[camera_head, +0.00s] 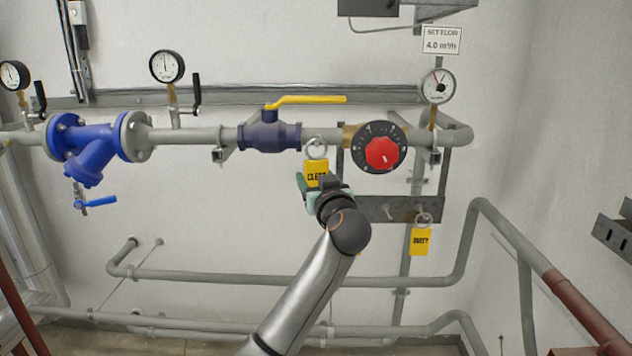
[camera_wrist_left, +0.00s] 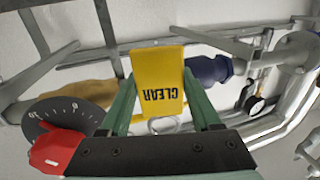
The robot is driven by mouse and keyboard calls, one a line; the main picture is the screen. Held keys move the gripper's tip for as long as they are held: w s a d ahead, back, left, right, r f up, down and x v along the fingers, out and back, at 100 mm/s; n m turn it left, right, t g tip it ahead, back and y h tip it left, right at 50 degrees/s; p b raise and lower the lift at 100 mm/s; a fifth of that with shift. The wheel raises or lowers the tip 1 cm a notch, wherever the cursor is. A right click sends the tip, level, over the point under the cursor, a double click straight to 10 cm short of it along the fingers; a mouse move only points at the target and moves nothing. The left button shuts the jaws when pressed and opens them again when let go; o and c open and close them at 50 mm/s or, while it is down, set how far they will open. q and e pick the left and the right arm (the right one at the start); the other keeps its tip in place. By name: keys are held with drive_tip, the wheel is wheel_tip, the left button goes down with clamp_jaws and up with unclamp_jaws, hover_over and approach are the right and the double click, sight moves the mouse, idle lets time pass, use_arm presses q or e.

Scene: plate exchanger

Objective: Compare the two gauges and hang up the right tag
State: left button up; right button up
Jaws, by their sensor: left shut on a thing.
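The yellow CLEAR tag (camera_head: 316,173) with its metal ring (camera_head: 316,149) is held upright by my left gripper (camera_head: 318,190). The ring appears in front of the pipe between the blue valve and the red-knobbed dial; I cannot tell whether it touches anything. The left wrist view shows the tag (camera_wrist_left: 158,75) between the green fingers (camera_wrist_left: 158,100). The yellow DIRTY tag (camera_head: 420,242) hangs by its ring from the grey bracket plate (camera_head: 365,209). Two white gauges, left gauge (camera_head: 15,75) and middle gauge (camera_head: 166,66), stand either side of the blue strainer (camera_head: 84,143). My right gripper is out of view.
The blue valve (camera_head: 269,136) has a yellow lever (camera_head: 312,100). The dial (camera_head: 380,148) carries a red knob. A flow gauge (camera_head: 437,86) stands right, under a sign (camera_head: 441,40) reading 4.0. Grey pipes (camera_head: 300,278) run low along the wall.

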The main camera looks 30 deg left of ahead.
use_arm(q)
drive_tip(key=shift+w+a+f, duration=0.1)
drive_tip(key=shift+w+a, duration=0.4)
drive_tip(key=shift+w, duration=0.3)
drive_tip(key=shift+w+a, duration=0.45)
drive_tip(key=shift+w, duration=0.3)
drive_tip(key=shift+w+a+f, duration=0.3)
drive_tip(key=shift+w+f, duration=0.25)
drive_tip(key=shift+f, duration=0.05)
drive_tip(key=o, duration=1.4)
drive_tip(key=shift+s, duration=0.1)
